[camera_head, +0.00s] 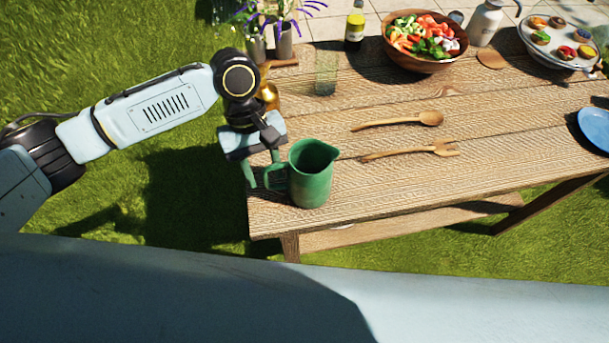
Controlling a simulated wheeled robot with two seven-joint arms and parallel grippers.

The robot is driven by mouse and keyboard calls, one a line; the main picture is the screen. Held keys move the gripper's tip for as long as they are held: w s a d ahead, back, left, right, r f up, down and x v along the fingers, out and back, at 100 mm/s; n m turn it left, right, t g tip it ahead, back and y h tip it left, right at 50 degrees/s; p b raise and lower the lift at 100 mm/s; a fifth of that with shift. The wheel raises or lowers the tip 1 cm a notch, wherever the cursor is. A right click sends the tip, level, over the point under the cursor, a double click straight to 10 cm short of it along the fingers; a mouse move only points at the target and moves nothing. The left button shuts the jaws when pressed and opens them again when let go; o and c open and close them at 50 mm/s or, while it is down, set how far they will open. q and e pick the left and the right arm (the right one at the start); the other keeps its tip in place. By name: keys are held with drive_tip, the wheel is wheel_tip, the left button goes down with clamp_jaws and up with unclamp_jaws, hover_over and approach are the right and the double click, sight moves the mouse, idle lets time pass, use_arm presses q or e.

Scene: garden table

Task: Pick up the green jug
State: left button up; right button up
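The green jug (313,175) stands upright on the wooden table near its left front corner, with its handle on the left and its spout on the right. My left gripper (262,172) points down at the handle side of the jug. Its two fingers are apart, with a gap between them. One finger is left of the handle and the other is close to the handle's top. I cannot tell whether either finger touches it. My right gripper is not in view.
A wooden spoon (398,121) and wooden fork (410,152) lie right of the jug on the table (470,175). Behind stand a clear glass (326,74), a bottle (355,27) and a salad bowl (424,62). A blue plate (597,127) is at the far right.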

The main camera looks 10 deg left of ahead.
use_arm(q)
clamp_jaws()
drive_tip(key=shift+r, duration=0.25)
idle(0.3)
